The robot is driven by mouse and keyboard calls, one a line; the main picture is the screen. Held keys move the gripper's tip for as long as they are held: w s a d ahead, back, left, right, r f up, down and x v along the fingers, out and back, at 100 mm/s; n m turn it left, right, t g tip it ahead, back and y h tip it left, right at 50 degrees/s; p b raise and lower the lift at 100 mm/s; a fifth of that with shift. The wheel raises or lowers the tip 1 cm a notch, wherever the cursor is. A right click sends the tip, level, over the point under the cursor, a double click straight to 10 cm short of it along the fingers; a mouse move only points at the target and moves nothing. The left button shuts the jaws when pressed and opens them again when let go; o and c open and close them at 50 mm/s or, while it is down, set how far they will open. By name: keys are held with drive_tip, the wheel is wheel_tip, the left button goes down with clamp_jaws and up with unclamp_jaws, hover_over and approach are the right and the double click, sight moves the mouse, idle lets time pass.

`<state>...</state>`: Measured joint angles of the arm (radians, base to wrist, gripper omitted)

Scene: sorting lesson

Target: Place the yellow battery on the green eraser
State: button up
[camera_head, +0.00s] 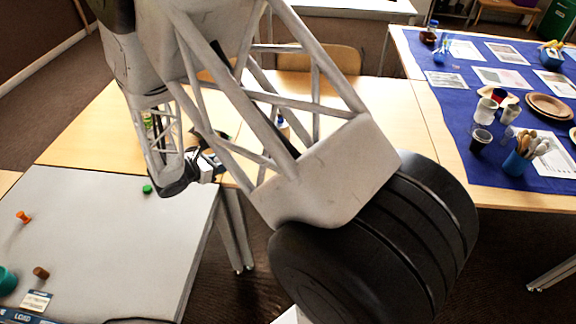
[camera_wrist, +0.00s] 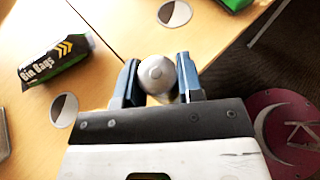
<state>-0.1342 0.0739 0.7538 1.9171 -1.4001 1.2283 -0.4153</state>
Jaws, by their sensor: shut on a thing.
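My gripper (camera_wrist: 158,75) is shut on a round silver-grey thing, seen end-on between the blue fingers in the wrist view. It looks like an end of the battery (camera_wrist: 157,73); no yellow side shows. It is over the wooden table, near its edge. In the head view my gripper (camera_head: 207,166) is small and partly hidden by my arm, and its hold cannot be made out. A green and black thing (camera_wrist: 236,4) is cut off at the top of the wrist view; I cannot tell if it is the green eraser.
A green and black bin-bags pack (camera_wrist: 56,61) lies left of my gripper. The grey table (camera_head: 110,235) holds a small green piece (camera_head: 147,189), an orange pin (camera_head: 23,217) and a brown piece (camera_head: 41,273). A maroon round seat (camera_wrist: 292,128) stands beyond the table edge.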

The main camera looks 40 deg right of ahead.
drive_tip(key=s+d+r+n+t, duration=0.1)
drive_tip(key=s+d, duration=0.5)
drive_tip(key=s, duration=0.6)
drive_tip(key=s+d+r+n+t, duration=0.1)
drive_tip(key=s+d+n+t, duration=0.1)
drive_tip(key=s+d, duration=0.5)
drive_tip(key=shift+s+d+r+t+y, duration=0.2)
drive_tip(key=shift+s+r+t+y, duration=0.2)
drive_tip(key=shift+s, duration=2.25)
drive_tip(key=shift+w+f, duration=0.1)
drive_tip(key=w+d, duration=0.2)
drive_tip(key=w, duration=0.2)
drive_tip(key=w+d+f, duration=0.1)
drive_tip(key=w+d, duration=0.2)
drive_tip(key=w, duration=0.2)
drive_tip(key=w+d, duration=0.3)
drive_tip(key=w, duration=0.1)
drive_tip(key=shift+w+f, duration=0.2)
drive_tip(key=shift+w, duration=0.2)
drive_tip(key=shift+a+f, duration=0.1)
drive_tip(key=shift+f, duration=0.05)
drive_tip(key=shift+f, duration=1.65)
drive_tip(key=shift+f, duration=0.15)
